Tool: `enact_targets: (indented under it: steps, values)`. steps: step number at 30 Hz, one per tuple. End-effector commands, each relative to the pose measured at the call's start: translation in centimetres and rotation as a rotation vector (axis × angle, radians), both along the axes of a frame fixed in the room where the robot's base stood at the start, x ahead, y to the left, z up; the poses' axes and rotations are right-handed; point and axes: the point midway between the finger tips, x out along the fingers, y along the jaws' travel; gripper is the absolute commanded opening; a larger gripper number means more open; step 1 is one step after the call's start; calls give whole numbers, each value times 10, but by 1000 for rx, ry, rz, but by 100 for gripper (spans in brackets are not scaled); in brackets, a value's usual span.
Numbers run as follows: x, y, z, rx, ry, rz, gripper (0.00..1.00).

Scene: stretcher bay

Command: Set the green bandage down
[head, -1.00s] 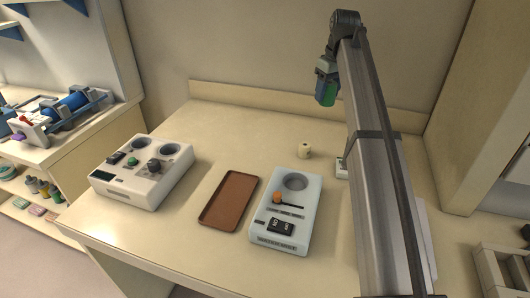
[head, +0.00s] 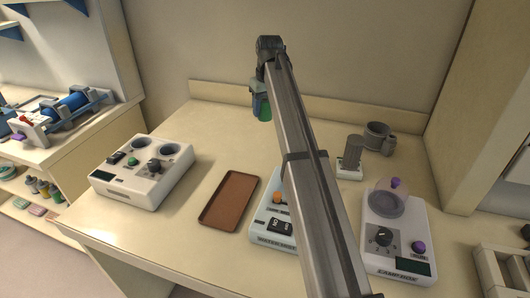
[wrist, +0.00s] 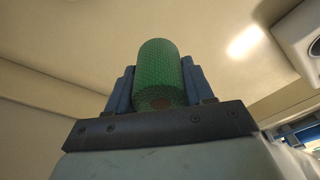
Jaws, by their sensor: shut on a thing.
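The green bandage (wrist: 160,75) is a textured green roll, held between the blue fingers of my gripper (wrist: 162,88) in the wrist view. In the head view my gripper (head: 261,105) is at the far side of the table, raised above its surface, and a bit of the green bandage shows at its end.
A brown tray (head: 230,199) lies bare on the table (head: 215,130). A white device with two wells (head: 142,172) stands left. My arm covers part of a pale blue device (head: 268,232). A device with purple knobs (head: 395,235) and a grey cup-shaped holder (head: 378,138) stand right.

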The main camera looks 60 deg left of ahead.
Motion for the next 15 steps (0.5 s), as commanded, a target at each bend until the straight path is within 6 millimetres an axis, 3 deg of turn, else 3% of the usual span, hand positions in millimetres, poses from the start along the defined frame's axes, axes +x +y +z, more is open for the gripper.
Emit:
enact_targets:
  steps: [3, 15]
  values:
    - [0, -1, -22, -1, 0, 0, 21]
    - [0, -1, -67, -1, 0, 1, 21]
